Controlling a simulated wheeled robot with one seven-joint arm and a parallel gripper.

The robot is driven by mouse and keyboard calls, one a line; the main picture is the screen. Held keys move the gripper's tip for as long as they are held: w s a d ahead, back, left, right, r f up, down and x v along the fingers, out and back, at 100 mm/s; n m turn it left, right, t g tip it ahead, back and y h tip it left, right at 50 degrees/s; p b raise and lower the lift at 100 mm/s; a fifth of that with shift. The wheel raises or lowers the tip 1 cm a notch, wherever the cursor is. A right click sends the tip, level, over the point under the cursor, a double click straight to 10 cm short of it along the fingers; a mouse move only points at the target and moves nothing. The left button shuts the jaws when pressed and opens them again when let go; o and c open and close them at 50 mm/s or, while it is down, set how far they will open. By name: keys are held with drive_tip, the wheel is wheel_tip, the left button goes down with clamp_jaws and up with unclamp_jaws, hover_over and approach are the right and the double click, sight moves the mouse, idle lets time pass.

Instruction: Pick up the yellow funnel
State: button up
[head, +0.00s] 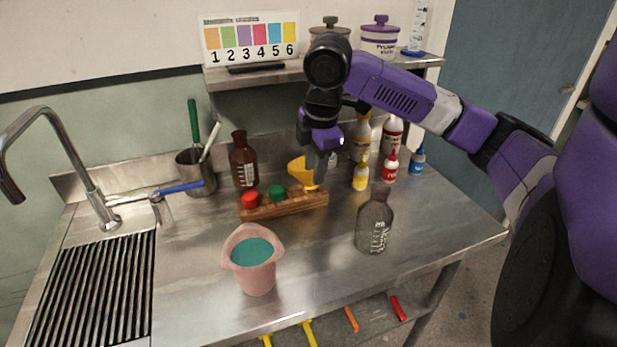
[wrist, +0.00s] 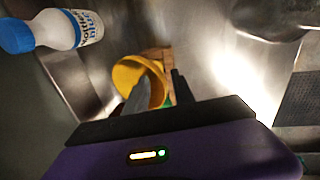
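The yellow funnel (head: 299,169) stands in the wooden rack (head: 285,207), at its right end, past a red and a green stopper. My gripper (head: 321,172) points down at the funnel's right side and hides part of it. In the wrist view the funnel (wrist: 129,74) shows its wide mouth. My gripper (wrist: 160,84) has its two fingers apart there, one over the funnel's mouth and the other just right of its rim. Part of the rim shows between them. I cannot tell whether either finger touches it.
Small yellow (head: 360,174), red (head: 390,166) and blue (head: 417,160) bottles stand to the right. A clear bottle (head: 374,224) and a pink beaker of teal liquid (head: 256,275) stand in front. A brown bottle (head: 243,162) is behind left. The shelf (head: 262,77) overhangs the back.

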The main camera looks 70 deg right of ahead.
drive_tip(key=shift+w+d+f, duration=0.15)
drive_tip(key=shift+f, duration=1.25)
clamp_jaws()
drive_tip(key=shift+r, duration=0.15)
wheel_tip(320, 180, up, 10)
drive_tip(key=shift+f, duration=0.1)
wheel_tip(320, 180, up, 5)
drive_tip(key=p, duration=0.5)
